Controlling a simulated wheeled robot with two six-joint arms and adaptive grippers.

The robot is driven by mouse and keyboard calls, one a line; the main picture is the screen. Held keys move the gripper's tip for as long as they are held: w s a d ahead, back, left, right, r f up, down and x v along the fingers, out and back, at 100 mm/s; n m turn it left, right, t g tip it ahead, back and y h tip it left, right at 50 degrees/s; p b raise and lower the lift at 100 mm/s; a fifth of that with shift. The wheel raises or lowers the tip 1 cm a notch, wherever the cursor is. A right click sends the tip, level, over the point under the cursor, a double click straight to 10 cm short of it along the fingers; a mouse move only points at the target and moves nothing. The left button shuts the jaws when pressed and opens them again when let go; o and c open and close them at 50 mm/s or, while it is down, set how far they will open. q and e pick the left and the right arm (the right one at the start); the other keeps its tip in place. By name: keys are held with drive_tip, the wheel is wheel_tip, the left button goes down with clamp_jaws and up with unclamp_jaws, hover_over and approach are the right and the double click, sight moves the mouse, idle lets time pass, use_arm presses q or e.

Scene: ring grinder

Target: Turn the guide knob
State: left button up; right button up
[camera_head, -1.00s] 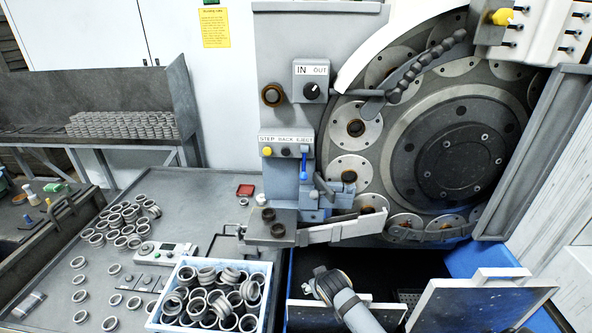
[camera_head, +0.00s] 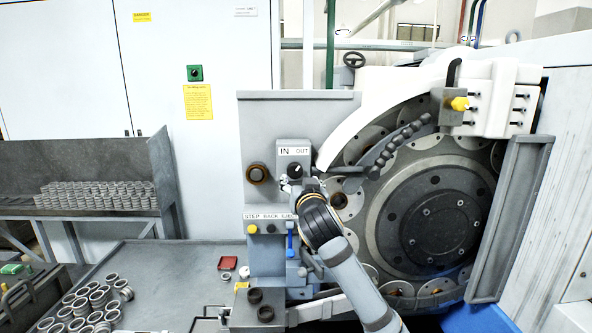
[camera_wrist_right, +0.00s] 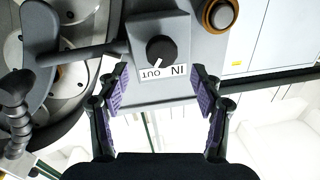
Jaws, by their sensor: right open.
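The guide knob (camera_head: 295,170) is a black round knob with a white mark, on a grey box with an "IN" and "OUT" label on the machine's panel. In the right wrist view the knob (camera_wrist_right: 161,50) appears upside down, just beyond the fingertips and roughly centred between them. My right gripper (camera_head: 291,184) is right below and in front of the knob. In the wrist view its two purple-padded fingers (camera_wrist_right: 161,80) are spread apart with nothing between them. My left gripper is not in view.
Below are the STEP BACK and EJECT buttons (camera_head: 252,229). The large grinding wheel (camera_head: 435,228) is at right. Metal rings (camera_head: 95,300) lie on the table.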

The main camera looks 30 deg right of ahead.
sight(296, 173)
drive_tip(key=p+x, duration=0.2)
drive_tip(key=x, duration=0.4)
drive_tip(key=shift+w+r+p, duration=0.15)
drive_tip(key=shift+r+p, duration=0.05)
drive_tip(key=shift+p, duration=0.2)
drive_tip(key=shift+w+d+f, duration=0.15)
drive_tip(key=shift+w, duration=0.2)
drive_tip(key=c, duration=1.1)
